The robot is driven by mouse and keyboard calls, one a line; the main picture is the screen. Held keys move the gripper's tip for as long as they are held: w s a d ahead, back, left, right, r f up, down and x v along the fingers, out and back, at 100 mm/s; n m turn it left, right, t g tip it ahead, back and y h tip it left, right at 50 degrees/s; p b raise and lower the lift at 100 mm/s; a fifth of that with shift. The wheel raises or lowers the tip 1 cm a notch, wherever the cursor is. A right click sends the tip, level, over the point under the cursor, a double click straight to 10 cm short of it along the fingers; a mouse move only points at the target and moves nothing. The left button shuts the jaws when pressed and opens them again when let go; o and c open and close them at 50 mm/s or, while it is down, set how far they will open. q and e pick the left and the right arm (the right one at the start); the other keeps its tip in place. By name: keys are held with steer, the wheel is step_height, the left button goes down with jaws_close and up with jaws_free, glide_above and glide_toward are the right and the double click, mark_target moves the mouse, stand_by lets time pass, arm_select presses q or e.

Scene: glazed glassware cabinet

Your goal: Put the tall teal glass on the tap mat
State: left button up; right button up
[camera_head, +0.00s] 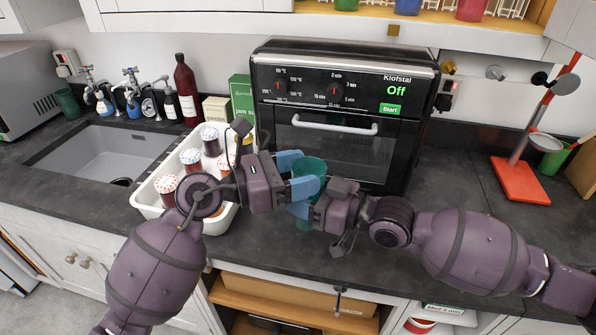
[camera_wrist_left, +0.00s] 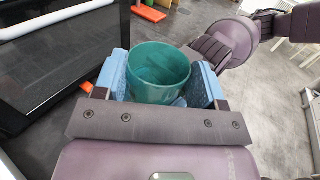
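The tall teal glass (camera_head: 308,168) is upright above the counter in front of the oven, between my two grippers. In the left wrist view the glass (camera_wrist_left: 160,75) shows its open rim, with a blue finger pad against each side. My left gripper (camera_head: 304,178) is shut on it. My right gripper (camera_head: 318,208) is close against the glass from the right, lower down. Its fingers are mostly hidden, so its grip is unclear. The right gripper also shows behind the glass in the left wrist view. I cannot make out the tap mat near the taps (camera_head: 131,84).
A white tray (camera_head: 152,204) of lidded jars stands left of my grippers, beside the sink (camera_head: 95,155). A dark green cup (camera_head: 67,102) and several bottles stand behind the sink. The oven (camera_head: 340,110) is close behind the glass. A red stand (camera_head: 520,180) is at the right.

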arm_select(q)
steer(key=c, duration=0.4)
steer(key=shift+c, duration=0.8)
arm_select(e)
steer(key=o, duration=1.1)
